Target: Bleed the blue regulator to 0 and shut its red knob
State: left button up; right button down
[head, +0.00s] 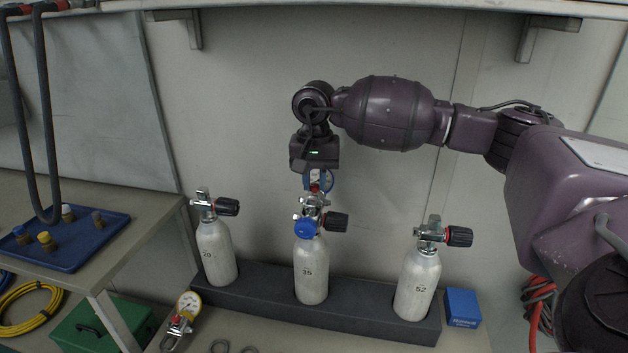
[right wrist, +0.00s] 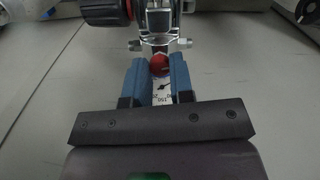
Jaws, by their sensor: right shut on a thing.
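The blue regulator (head: 305,228), with a round blue cap, is clamped on the valve of the middle white cylinder (head: 311,275), marked 35. Its red knob (head: 315,187) stands above the clamp and also shows in the right wrist view (right wrist: 159,65). My right gripper (head: 316,180) points down from above, its blue fingertips shut on the red knob. The regulator's gauge (head: 328,181) is partly hidden behind the gripper. In the right wrist view the gauge face (right wrist: 162,92) shows between the fingers, with a 150 mark; I cannot tell its reading. My left gripper is out of view.
White cylinders stand left (head: 216,255) and right (head: 418,285) in the dark rack (head: 255,295), with black valve knobs. A blue box (head: 462,308) sits right of the rack. A shelf (head: 380,8) runs overhead.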

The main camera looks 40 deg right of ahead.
aim_at(315, 185)
jog(key=shift+r, duration=0.15)
jog(key=c, duration=1)
grip_release()
jog(key=shift+r+p, duration=0.4)
jog(key=shift+r, duration=4.95)
jog(key=shift+s+f, duration=0.1)
